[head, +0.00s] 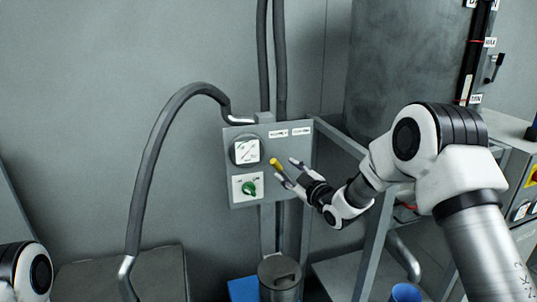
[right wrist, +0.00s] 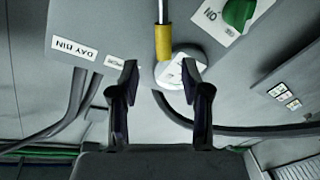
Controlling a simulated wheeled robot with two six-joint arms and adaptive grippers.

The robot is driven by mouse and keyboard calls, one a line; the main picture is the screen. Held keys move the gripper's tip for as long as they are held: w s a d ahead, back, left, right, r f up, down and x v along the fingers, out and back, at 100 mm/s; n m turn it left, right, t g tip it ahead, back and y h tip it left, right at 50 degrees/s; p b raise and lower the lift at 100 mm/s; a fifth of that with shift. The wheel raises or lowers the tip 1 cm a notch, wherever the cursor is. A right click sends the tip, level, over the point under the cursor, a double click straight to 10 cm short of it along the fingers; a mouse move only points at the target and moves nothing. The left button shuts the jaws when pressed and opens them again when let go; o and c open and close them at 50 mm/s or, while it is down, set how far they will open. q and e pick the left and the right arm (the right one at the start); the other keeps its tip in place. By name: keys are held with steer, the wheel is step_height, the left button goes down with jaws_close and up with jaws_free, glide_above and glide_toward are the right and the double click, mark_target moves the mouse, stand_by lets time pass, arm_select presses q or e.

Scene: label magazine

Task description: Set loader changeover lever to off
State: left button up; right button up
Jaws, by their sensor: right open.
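The changeover lever has a yellow grip (head: 275,162) and stands out from a grey panel (head: 235,133). In the right wrist view its yellow grip (right wrist: 163,42) sits on a metal rod, with the grip's end in line with the gap between my fingers. My right gripper (head: 286,169) is open and just right of the grip; its two fingers also show in the right wrist view (right wrist: 159,78). No contact is visible, and the exact depth between fingers and grip cannot be told. My left gripper is out of view.
The panel carries a square dial (head: 246,151), a green knob (head: 249,188) on a white plate, and small labels (head: 302,131). A grey hose (head: 150,150) arches on the left. A frame post (head: 376,240) stands right, and a grey bin (head: 280,285) stands below.

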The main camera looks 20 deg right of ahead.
mark_target(278, 165)
steer(key=x, duration=0.2)
steer(key=p+x, duration=0.1)
steer(key=x, duration=0.2)
steer(key=f+p+x, duration=0.1)
steer(key=x, duration=0.1)
steer(key=shift+w+a, duration=0.15)
steer(key=shift+s+r, duration=0.2)
steer(key=shift+s, duration=0.05)
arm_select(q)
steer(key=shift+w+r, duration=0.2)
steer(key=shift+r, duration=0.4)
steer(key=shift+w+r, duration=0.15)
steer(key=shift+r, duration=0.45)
arm_select(e)
steer(key=shift+w+f, duration=0.1)
steer(key=shift+w, duration=0.05)
jaws_close()
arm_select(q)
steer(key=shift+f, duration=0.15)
